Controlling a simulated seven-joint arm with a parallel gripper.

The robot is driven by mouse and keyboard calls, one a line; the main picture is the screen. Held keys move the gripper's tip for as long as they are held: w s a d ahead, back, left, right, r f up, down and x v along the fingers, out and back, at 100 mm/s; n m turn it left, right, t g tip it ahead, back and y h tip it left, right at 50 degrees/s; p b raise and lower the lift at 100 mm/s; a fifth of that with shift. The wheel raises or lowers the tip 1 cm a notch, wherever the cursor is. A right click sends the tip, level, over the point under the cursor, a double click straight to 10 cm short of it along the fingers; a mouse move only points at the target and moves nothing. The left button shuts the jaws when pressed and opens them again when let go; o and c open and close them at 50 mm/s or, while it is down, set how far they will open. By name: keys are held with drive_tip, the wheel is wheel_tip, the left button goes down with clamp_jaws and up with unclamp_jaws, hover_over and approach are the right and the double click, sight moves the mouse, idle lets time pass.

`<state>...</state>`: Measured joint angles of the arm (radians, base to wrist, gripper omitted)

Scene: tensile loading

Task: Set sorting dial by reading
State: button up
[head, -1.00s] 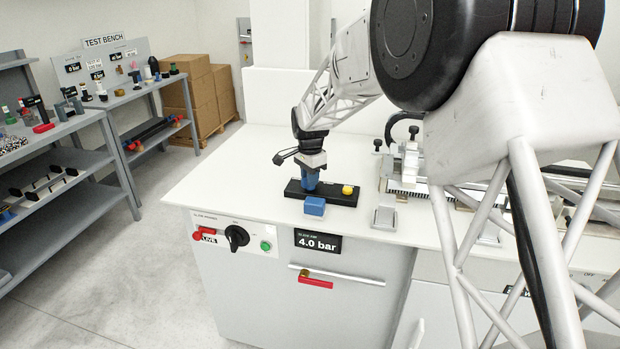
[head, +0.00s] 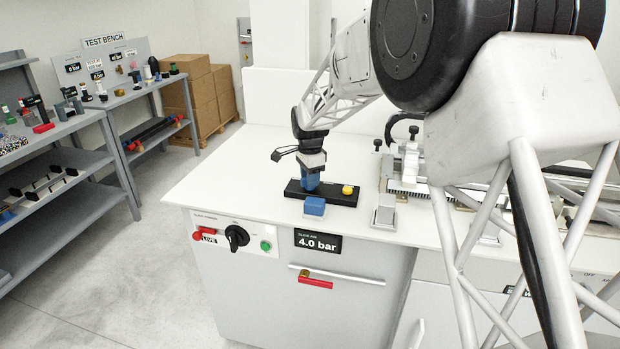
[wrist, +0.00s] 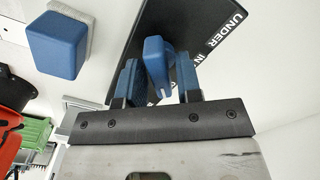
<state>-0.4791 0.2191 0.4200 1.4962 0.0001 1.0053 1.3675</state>
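A black dial plate (head: 335,198) lies on the white bench top, with white lettering including "UNDER" in the wrist view (wrist: 205,25). A blue pointer handle (wrist: 157,62) stands over the plate, between the blue fingers of my gripper (wrist: 160,85). The fingers are apart, with narrow gaps showing beside the handle; no firm contact is visible. In the head view my gripper (head: 311,184) points down at the plate's left part and hides the handle. A display on the bench front (head: 318,242) reads 4.0 bar.
A blue block (head: 314,207) sits just in front of the plate; it also shows in the wrist view (wrist: 57,45). A yellow knob (head: 347,190) is at the plate's right end. A grey metal stand (head: 384,212) and a clamp fixture (head: 408,165) stand to the right. The bench's left side is clear.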

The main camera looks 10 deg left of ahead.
drive_tip(key=shift+o, duration=0.7)
drive_tip(key=shift+r, duration=3.85)
drive_tip(key=shift+d, duration=0.1)
